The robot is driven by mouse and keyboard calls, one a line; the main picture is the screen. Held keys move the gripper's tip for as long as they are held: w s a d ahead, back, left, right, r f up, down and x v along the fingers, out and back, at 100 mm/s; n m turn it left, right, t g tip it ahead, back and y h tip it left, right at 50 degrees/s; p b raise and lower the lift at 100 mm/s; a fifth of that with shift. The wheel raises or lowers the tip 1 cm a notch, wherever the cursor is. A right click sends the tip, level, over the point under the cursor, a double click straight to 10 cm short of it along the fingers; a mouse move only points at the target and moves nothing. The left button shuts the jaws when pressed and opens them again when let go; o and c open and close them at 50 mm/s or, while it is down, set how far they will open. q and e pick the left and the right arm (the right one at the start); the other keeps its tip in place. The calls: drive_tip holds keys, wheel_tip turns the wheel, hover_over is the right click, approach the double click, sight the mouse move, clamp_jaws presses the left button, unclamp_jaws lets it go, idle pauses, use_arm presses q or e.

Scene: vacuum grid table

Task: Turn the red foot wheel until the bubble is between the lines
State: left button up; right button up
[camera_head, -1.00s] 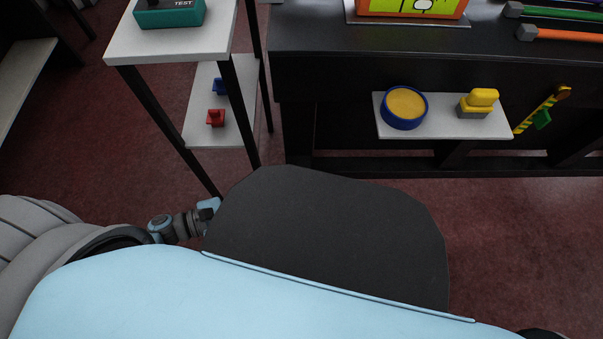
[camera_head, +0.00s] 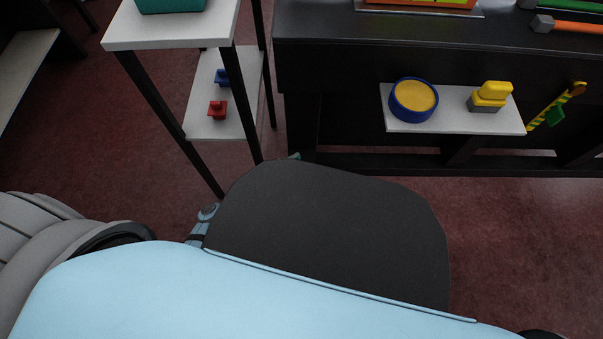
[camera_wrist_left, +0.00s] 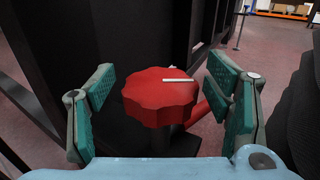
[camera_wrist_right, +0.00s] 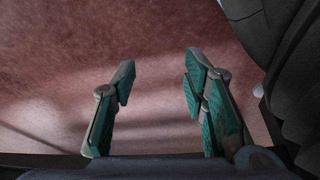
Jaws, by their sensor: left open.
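The red foot wheel (camera_wrist_left: 158,100), a lobed knob with a white mark on its top, fills the middle of the left wrist view. My left gripper (camera_wrist_left: 163,84) is open, with one green-padded finger on each side of the wheel and gaps visible between pads and rim. In the head view the wheel is hidden; only a small green bit that looks like my left finger shows above my dark body. The bubble and its lines are not visible in any view. My right gripper (camera_wrist_right: 160,78) is open and empty over bare floor.
A dark post or panel stands close behind the wheel. A white stand (camera_head: 170,30) and its lower shelf (camera_head: 205,125) hold small red and blue pieces. A black bench (camera_head: 330,60) has a white shelf (camera_head: 395,120) with a blue-rimmed yellow disc (camera_head: 414,99) and a yellow block (camera_head: 490,95).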

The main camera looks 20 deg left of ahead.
use_arm(q)
drive_tip(key=c, duration=1.2)
drive_tip(key=shift+o, duration=0.2)
drive_tip(key=shift+m+g+h, duration=0.3)
drive_tip(key=shift+g, duration=0.1)
drive_tip(key=m+g+h+b, duration=0.1)
drive_tip(key=m+g+h, duration=0.1)
drive_tip(key=g, duration=0.1)
drive_tip(key=shift+f+b, duration=0.1)
drive_tip(key=shift+b, duration=0.2)
drive_tip(key=m+g+h+b, duration=0.1)
drive_tip(key=m+g, duration=0.1)
drive_tip(key=g, duration=0.1)
drive_tip(key=m+g+h+b, duration=0.1)
drive_tip(key=m+g+b, duration=0.1)
drive_tip(key=m+g, duration=0.1)
drive_tip(key=shift+g, duration=0.6)
drive_tip(key=shift+m+g, duration=1.1)
drive_tip(key=shift+g, duration=0.5)
use_arm(e)
wheel_tip(320, 180, up, 10)
drive_tip(key=w+a+n, duration=0.1)
drive_tip(key=shift+w+a+r+g, duration=0.15)
drive_tip(key=shift+w+g, duration=0.05)
drive_tip(key=shift+g, duration=0.2)
use_arm(q)
drive_tip(key=o, duration=1.2)
drive_tip(key=shift+c, duration=0.2)
use_arm(e)
drive_tip(key=shift+r, duration=0.1)
